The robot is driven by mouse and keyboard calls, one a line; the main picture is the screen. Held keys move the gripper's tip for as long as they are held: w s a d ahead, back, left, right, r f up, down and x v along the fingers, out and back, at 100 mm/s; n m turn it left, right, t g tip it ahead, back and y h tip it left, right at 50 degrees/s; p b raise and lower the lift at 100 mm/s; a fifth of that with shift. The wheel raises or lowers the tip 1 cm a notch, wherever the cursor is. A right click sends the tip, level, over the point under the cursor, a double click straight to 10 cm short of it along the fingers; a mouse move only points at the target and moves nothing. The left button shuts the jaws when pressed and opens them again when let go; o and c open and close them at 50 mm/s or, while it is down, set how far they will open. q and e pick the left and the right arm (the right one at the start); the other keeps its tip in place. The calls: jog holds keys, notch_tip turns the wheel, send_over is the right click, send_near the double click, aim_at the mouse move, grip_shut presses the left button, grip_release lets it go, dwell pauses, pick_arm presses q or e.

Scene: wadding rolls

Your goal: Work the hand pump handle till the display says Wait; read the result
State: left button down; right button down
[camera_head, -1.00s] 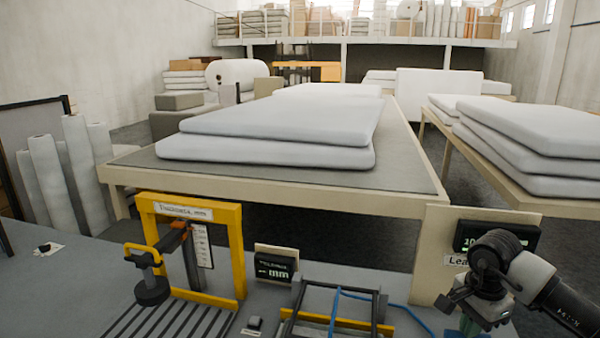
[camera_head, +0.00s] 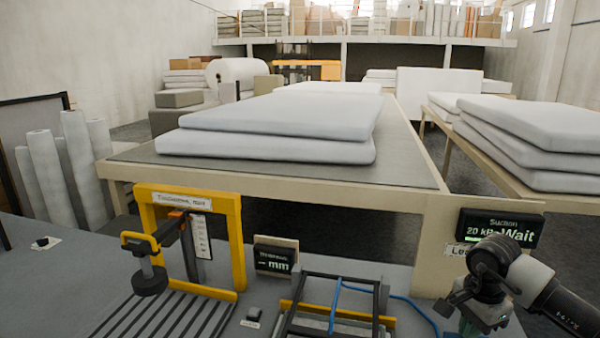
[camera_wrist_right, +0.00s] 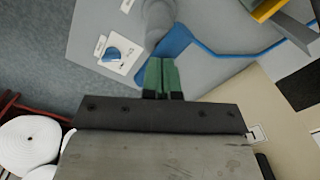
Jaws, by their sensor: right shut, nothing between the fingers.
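The suction display (camera_head: 500,228) is a dark panel on a pale board at the right. It reads "Suction 20 kPa Wait" in green-white text, with a short green bar. My right gripper (camera_head: 470,322) is low in front of it. In the right wrist view my green fingertips (camera_wrist_right: 161,78) are shut together and empty. A grey rounded post (camera_wrist_right: 158,22) with blue at its foot, possibly the pump, stands just beyond the tips. I cannot tell whether they touch, and no handle is clearly visible. My left gripper is not in view.
A yellow thickness gauge frame (camera_head: 240,250) stands at the left, by a display (camera_head: 273,261) reading "– mm". A dark frame (camera_head: 335,290) with a blue hose (camera_head: 415,308) lies at front centre. A large table (camera_head: 420,185) bears white pads (camera_head: 270,145).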

jog(key=shift+r+p, duration=1.9)
jog(key=shift+r, duration=1.4)
jog(key=shift+r, duration=0.15)
notch_tip(320, 180, up, 6)
jog(key=p, duration=0.3)
